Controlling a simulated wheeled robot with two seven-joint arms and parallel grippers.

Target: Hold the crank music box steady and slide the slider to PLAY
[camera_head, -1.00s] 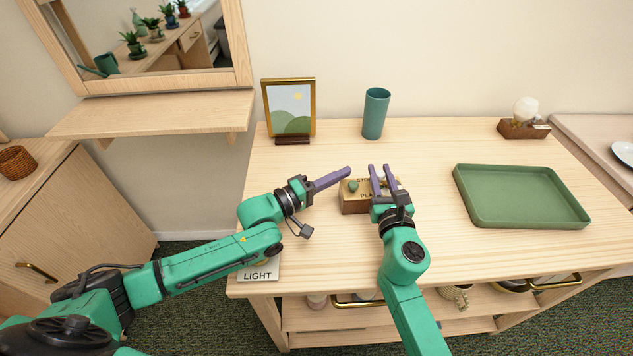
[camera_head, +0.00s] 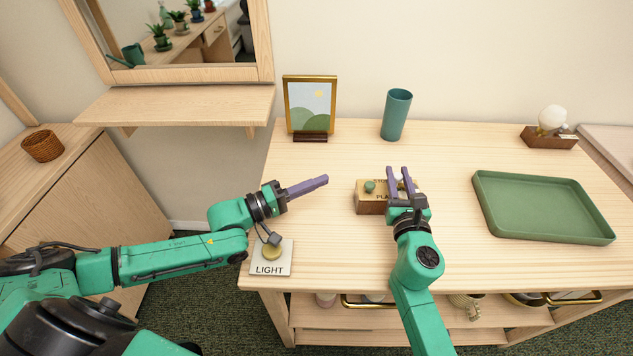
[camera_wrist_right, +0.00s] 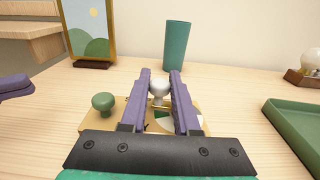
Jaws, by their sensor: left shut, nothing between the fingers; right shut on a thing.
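The crank music box (camera_head: 368,204) is a small wooden block with a gold top and partly covered lettering, on the table. A green knob (camera_head: 370,186) stands at its left; it also shows in the right wrist view (camera_wrist_right: 104,102). My right gripper (camera_head: 397,170) reaches over the box's right part, shut on a white round knob (camera_wrist_right: 159,87) between its purple fingers. The fingers and palm hide part of the box top and lettering. My left gripper (camera_head: 325,179) is shut and empty, left of the box and apart from it.
A green tray (camera_head: 545,236) lies to the right. A teal cup (camera_head: 396,115), a picture frame (camera_head: 310,105) and a wood-based white globe lamp (camera_head: 552,122) stand at the back. A LIGHT plate with a yellow button (camera_head: 271,257) is at the front left, under my left arm.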

